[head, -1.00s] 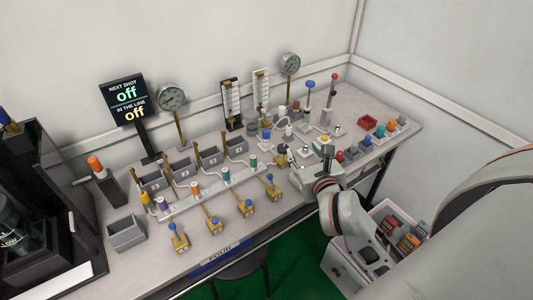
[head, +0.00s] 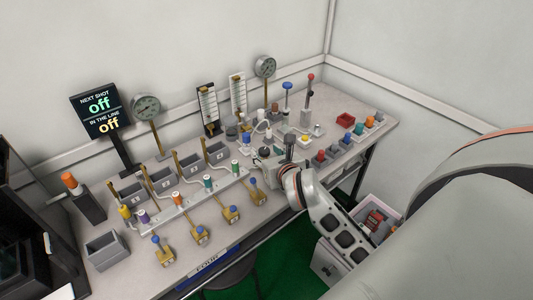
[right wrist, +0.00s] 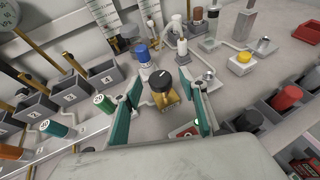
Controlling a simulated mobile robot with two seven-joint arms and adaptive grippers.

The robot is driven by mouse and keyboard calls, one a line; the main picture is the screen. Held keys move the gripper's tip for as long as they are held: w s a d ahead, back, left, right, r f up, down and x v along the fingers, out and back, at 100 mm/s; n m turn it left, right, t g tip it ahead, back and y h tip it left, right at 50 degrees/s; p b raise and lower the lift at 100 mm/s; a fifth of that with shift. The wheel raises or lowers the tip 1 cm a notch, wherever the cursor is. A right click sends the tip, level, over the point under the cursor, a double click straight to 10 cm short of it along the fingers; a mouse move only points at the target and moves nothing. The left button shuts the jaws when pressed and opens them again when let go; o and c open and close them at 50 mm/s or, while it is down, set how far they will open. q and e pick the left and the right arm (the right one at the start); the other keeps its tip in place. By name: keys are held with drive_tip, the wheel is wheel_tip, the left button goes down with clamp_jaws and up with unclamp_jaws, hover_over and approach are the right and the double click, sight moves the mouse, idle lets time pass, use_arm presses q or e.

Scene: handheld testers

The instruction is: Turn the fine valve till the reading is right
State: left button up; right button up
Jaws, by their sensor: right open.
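A brass valve with a black knob (right wrist: 160,82) stands upright in the right wrist view, its knob bearing a small white mark. My right gripper (right wrist: 161,88) is open, with one teal-padded finger on each side of the valve; gaps show between pads and knob. In the head view the black knob (head: 265,152) is small and partly crowded by my right gripper (head: 275,158). The display (head: 101,111) reads "NEXT SHOT off" and "IN THE LINE off". Two round dial gauges (head: 145,108) (head: 265,67) stand behind; their needles are too small to read. My left gripper is out of view.
Several blue-handled brass valves (head: 229,214) line the bench front. Grey bins (head: 190,167) stand behind a white manifold with coloured caps. Coloured blocks and a red tray (head: 345,120) lie right.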

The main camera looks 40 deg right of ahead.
drive_tip(key=c, duration=1.1)
drive_tip(key=shift+a, duration=0.1)
